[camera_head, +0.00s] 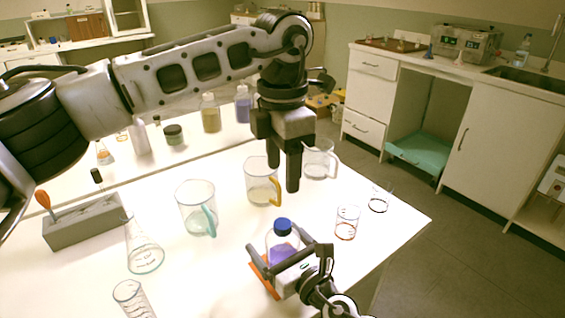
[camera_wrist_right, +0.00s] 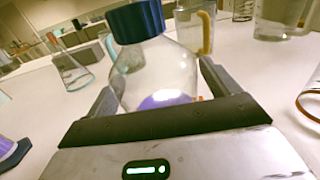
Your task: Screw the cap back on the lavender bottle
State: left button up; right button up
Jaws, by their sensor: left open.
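The lavender bottle (camera_head: 284,248) is a clear rounded bottle with purple liquid, upright near the front edge of the white table. Its dark blue cap (camera_head: 283,226) sits on top of the neck; I cannot tell how tight it is. The cap (camera_wrist_right: 135,21) and bottle (camera_wrist_right: 155,72) also show in the right wrist view.
A beaker with a yellow handle (camera_head: 262,182), a teal-handled beaker (camera_head: 197,208) and a clear jug (camera_head: 319,160) stand behind the bottle. Small glasses (camera_head: 346,223) are to the right. A flask (camera_head: 143,248) and a grey rack (camera_head: 85,221) are at left. An orange piece (camera_head: 262,281) lies beside the bottle.

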jog(key=b+v, duration=0.2)
jog(key=v, duration=1.4)
jog(key=shift+a+r, duration=0.1)
